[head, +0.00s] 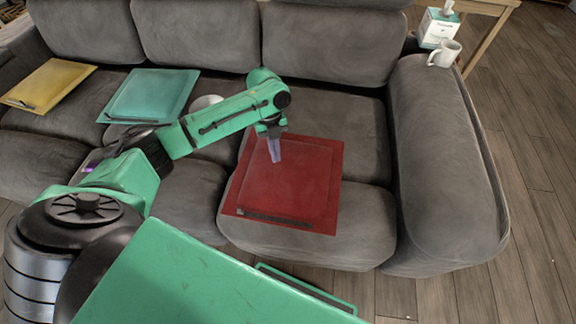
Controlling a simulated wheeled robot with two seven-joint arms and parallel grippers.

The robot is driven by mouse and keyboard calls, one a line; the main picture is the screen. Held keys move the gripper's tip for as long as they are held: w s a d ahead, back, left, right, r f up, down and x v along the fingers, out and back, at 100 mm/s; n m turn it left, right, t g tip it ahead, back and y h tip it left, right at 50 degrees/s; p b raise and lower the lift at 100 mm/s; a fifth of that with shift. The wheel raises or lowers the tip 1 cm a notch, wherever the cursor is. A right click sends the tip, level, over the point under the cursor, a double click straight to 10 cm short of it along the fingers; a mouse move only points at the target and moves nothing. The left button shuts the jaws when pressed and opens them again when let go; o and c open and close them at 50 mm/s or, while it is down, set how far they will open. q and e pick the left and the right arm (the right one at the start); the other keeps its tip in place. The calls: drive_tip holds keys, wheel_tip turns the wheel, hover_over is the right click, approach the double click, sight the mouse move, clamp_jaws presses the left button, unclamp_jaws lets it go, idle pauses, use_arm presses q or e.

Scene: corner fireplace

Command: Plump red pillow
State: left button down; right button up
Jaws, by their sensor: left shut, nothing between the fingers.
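The red pillow (300,190) lies flat on the right seat of the grey sofa, its front edge near the front of the cushion. My left gripper (276,158) points down over the upper middle part of the pillow. Its fingers are together with nothing between them. The fingertips overlap the pillow in the head view; I cannot tell whether they touch it. My left arm crosses from the lower left and hides part of the sofa. My right gripper is not in view.
A teal pillow (150,95) and a yellow pillow (48,84) lie on the sofa (330,45) to the left. Wooden floor (530,150) is clear at the right.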

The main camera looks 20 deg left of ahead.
sight(289, 168)
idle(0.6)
use_arm(q)
drive_tip(key=shift+f+b, duration=0.75)
drive_tip(key=shift+f, duration=0.55)
drive_tip(key=shift+d+r, duration=0.15)
drive_tip(key=shift+r, duration=0.05)
drive_tip(key=d+r+p, duration=0.2)
drive_tip(key=d+p, duration=0.1)
drive_tip(key=shift+w+r, duration=0.2)
drive_tip(key=shift+w, duration=0.15)
drive_tip(key=shift+d, duration=0.15)
drive_tip(key=shift+f, duration=0.1)
drive_tip(key=shift+f+b, duration=0.8)
drive_tip(key=shift+f, duration=0.45)
